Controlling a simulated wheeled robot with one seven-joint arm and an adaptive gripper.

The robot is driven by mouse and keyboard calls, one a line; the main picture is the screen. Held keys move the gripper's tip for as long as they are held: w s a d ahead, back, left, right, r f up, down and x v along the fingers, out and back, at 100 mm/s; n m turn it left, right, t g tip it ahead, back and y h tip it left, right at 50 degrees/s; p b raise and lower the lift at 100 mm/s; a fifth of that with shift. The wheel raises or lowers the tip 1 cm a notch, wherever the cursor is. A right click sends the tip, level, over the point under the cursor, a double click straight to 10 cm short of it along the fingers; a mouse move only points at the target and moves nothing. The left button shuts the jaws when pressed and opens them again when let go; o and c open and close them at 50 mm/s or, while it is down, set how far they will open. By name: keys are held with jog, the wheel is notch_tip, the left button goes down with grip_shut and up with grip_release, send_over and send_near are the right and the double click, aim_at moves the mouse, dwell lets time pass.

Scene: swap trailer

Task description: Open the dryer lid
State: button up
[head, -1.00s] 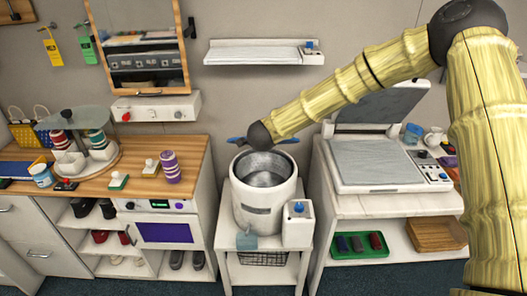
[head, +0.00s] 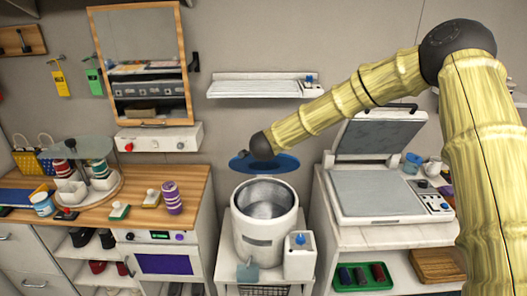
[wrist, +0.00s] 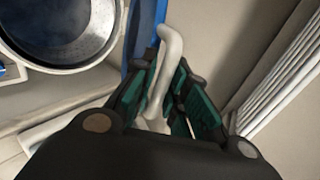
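The dryer (head: 264,235) is a white round tub with a metal drum, and its mouth is open to view. Its blue lid (head: 287,163) stands raised behind the mouth, clear of the rim. In the wrist view the lid (wrist: 134,45) shows as a blue strip edge-on, with the drum at upper left. My gripper (wrist: 163,85) has its teal-padded fingers close on both sides of a pale, bent handle (wrist: 172,42) beside the lid; it appears shut on it. In the head view my arm's dark end hides the fingers and part of the lid.
A white box with a blue knob (head: 300,257) stands at the tub's right. A flatbed machine with an open cover (head: 376,190) is to the right, a wooden counter (head: 190,188) to the left. A wall shelf (head: 255,89) is above the lid.

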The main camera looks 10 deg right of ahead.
jog(key=shift+o, duration=1.1)
jog(key=shift+s, duration=0.1)
jog(key=v, duration=1.2)
